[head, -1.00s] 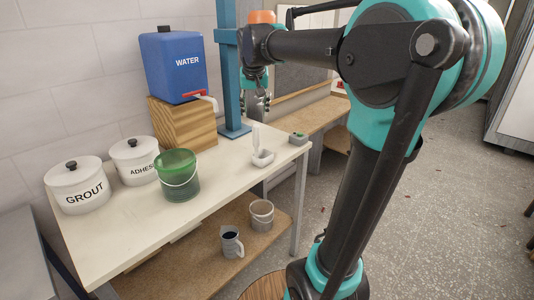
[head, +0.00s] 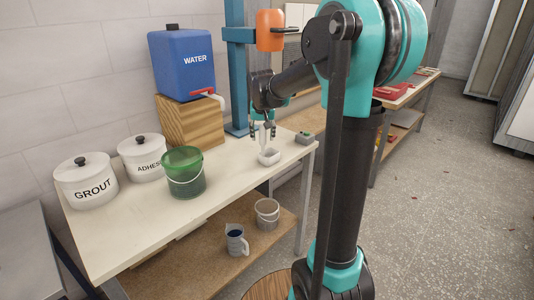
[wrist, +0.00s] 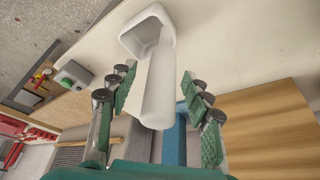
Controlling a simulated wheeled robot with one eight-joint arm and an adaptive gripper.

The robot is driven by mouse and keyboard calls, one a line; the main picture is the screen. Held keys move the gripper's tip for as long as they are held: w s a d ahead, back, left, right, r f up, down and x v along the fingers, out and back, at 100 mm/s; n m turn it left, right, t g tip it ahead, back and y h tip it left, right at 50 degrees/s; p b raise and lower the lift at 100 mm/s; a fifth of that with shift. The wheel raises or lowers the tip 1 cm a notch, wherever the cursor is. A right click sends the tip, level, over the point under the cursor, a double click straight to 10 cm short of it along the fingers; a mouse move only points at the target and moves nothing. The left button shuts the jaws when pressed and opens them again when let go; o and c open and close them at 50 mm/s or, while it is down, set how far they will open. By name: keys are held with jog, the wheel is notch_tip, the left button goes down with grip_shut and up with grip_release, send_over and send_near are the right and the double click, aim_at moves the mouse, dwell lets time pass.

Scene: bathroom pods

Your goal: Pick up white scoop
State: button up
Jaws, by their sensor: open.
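The white scoop (head: 269,157) stands on the cream tabletop near its right end, its handle pointing up. In the wrist view the scoop (wrist: 155,85) shows its square bowl at the top and its handle reaching down between the fingers. My gripper (head: 263,133) is open and points down just above the scoop in the head view. In the wrist view my gripper (wrist: 160,97) has its green-padded fingers on both sides of the handle. They look apart from it, with space on each side.
A small grey-green box (head: 304,138) sits right of the scoop. A wooden block (head: 190,122) bears a blue water container (head: 181,62). A green bucket (head: 185,175) and white pots stand left. A blue post (head: 236,70) rises behind. The front tabletop is clear.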

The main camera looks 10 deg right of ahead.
jog(key=shift+x, duration=0.85)
grip_shut()
